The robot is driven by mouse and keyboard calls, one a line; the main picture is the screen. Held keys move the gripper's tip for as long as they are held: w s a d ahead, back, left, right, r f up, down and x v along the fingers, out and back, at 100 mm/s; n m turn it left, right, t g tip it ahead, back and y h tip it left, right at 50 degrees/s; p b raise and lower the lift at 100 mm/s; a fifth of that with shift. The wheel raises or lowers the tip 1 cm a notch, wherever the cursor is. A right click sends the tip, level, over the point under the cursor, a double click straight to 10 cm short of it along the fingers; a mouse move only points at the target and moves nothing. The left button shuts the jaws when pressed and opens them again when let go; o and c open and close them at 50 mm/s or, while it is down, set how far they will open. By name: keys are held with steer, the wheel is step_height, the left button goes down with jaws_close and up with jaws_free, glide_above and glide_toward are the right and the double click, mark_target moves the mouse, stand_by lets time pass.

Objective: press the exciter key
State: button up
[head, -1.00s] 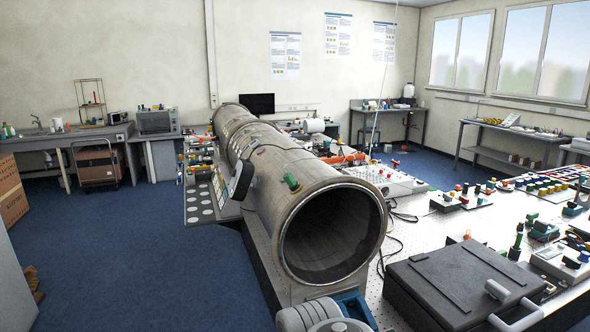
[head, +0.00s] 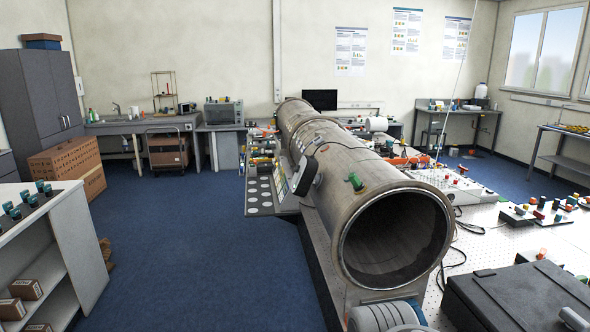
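A large grey-brown pipe (head: 345,185) lies along the test table (head: 515,235), its open end facing me. A dark panel-like unit (head: 304,176) is fixed to the pipe's left side. A side shelf with round white pads and small controls (head: 266,196) sits at the pipe's left. I cannot tell which control is the exciter key. Grey rounded parts, probably of my arm, show at the bottom edge below the pipe mouth. My gripper's fingers are not visible.
Blue carpet (head: 200,255) is open left of the pipe. A white shelf unit (head: 82,240) stands at the near left, with cardboard boxes (head: 68,160) behind it. A black case (head: 515,300) sits on the table at the near right.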

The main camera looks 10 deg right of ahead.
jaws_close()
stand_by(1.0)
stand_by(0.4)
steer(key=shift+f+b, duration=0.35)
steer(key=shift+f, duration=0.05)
